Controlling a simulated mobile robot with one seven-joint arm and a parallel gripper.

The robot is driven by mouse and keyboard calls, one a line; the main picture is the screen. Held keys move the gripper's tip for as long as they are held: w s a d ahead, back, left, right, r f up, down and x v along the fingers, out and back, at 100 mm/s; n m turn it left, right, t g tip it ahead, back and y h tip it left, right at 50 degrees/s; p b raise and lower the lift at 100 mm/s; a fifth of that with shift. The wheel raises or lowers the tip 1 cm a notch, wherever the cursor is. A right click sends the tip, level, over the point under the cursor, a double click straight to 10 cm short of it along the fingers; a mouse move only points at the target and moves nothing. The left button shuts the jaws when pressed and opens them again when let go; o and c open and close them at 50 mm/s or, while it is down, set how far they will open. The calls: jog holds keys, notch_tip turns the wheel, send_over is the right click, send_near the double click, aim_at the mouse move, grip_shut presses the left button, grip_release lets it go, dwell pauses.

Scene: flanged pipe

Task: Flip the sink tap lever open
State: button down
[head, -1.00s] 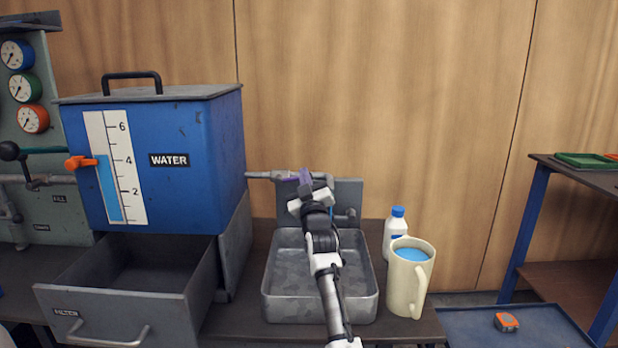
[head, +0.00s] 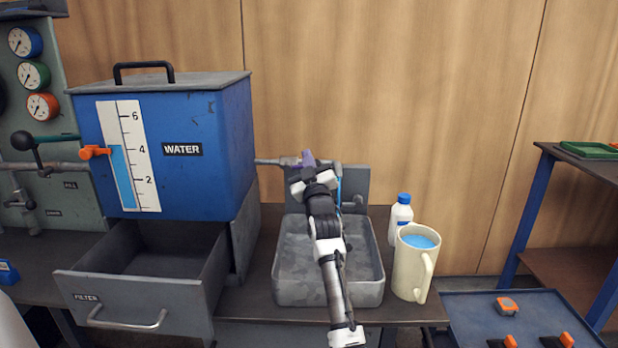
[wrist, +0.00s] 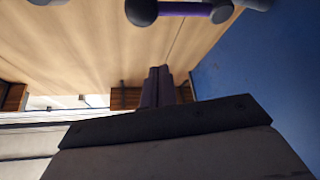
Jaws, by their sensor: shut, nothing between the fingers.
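The grey sink basin (head: 284,272) stands on the bench, with a grey back plate (head: 357,182) behind it. A grey tap pipe (head: 272,161) runs from the tank side towards the plate. My gripper (head: 308,158) is above the back of the basin, its purple fingertips overlapping the pipe in the head view. In the wrist view my fingers (wrist: 158,72) are shut and empty. A purple bar with a dark ball end (wrist: 180,9), likely the tap lever, lies beyond them at the top edge, apart from them in the picture. In the head view my gripper hides the lever area.
The blue water tank (head: 222,185) stands left of the sink above an open filter drawer (head: 120,300). A white bottle (head: 400,214) and a cream mug (head: 408,268) of blue liquid stand close to the basin's right. A thin blue streak (head: 339,188) shows beside the gripper.

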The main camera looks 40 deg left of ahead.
jog(key=v, duration=0.7)
jog(key=shift+d+f, duration=0.25)
jog(key=shift+f, duration=0.05)
